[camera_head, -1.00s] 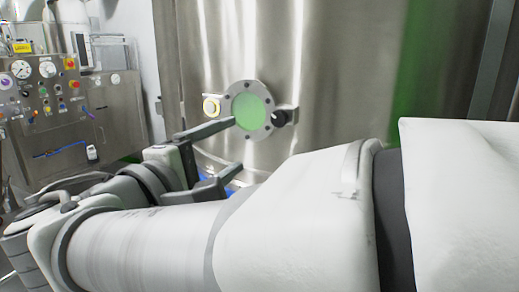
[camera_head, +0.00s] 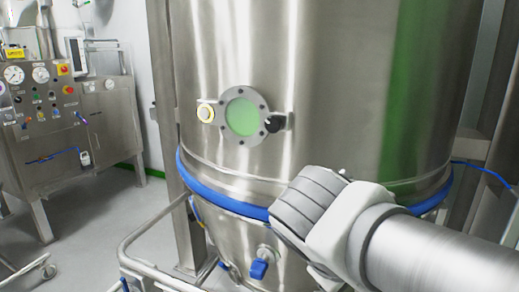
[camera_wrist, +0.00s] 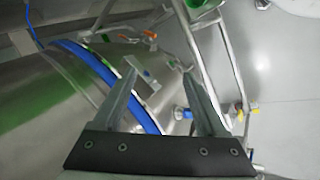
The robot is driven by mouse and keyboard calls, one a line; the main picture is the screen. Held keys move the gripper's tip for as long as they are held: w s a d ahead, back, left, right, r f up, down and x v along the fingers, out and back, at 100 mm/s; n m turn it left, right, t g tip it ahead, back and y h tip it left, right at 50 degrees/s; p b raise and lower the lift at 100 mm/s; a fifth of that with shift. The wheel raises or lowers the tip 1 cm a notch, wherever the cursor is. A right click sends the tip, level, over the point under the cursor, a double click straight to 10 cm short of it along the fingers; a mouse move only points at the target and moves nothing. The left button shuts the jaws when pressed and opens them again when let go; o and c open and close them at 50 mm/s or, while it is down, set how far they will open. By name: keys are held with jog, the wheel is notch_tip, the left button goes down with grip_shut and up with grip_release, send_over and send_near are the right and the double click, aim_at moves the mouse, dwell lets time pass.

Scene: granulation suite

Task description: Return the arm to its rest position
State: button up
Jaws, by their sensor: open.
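My gripper (camera_wrist: 162,98) shows in the wrist view with its two fingers spread apart and nothing between them. Beyond the fingers are the steel vessel's lower part, its blue band (camera_wrist: 105,80) and tubular frame rails (camera_wrist: 190,45). In the head view my arm reaches in from the lower right, in front of the vessel. My gripper is not visible in the head view.
The large steel vessel (camera_head: 330,90) with a green sight glass (camera_head: 243,116) fills the middle. Its blue ring (camera_head: 225,203) and a tubular frame (camera_head: 135,262) lie below. A gauge panel (camera_head: 45,95) stands at left. Open floor (camera_head: 95,220) lies between.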

jog(key=s+f+m+y, duration=0.3)
jog(key=s+m+y, duration=0.15)
jog(key=m, duration=0.25)
notch_tip(320, 180, up, 13)
jog(key=p, duration=1.3)
jog(key=shift+w+a+f+n+t+y, duration=0.2)
jog(key=shift+w+n+t+y, duration=0.1)
jog(key=shift+w+n+y, duration=0.1)
jog(key=shift+w, duration=0.15)
